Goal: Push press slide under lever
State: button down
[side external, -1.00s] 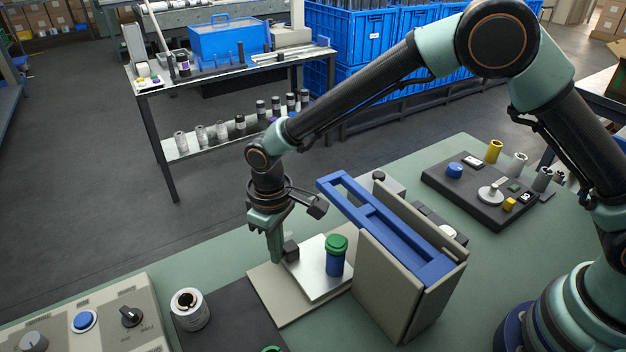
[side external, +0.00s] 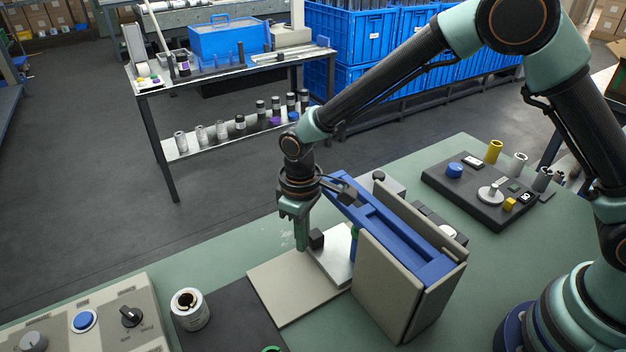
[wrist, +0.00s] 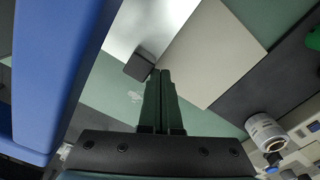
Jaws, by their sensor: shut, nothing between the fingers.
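The press slide (side external: 333,252) is a silvery plate with a black block handle (side external: 316,239) on its outer end. It lies on a beige base plate (side external: 290,290), partly inside the press frame (side external: 392,290). The blue lever (side external: 385,225) spans the top of the frame. A blue part with a green cap (side external: 354,240) stands on the slide, mostly hidden by the frame. My gripper (side external: 303,249) is shut and empty, pointing down beside the black block. In the wrist view the closed fingers (wrist: 162,78) reach the block (wrist: 140,65), and the slide (wrist: 140,25) extends beyond.
A control box (side external: 90,315) is at front left. A black panel with knobs (side external: 485,190) is at the right.

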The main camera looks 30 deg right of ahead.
jog(key=shift+a, duration=0.65)
notch_tip(320, 180, up, 8)
dwell(0.7)
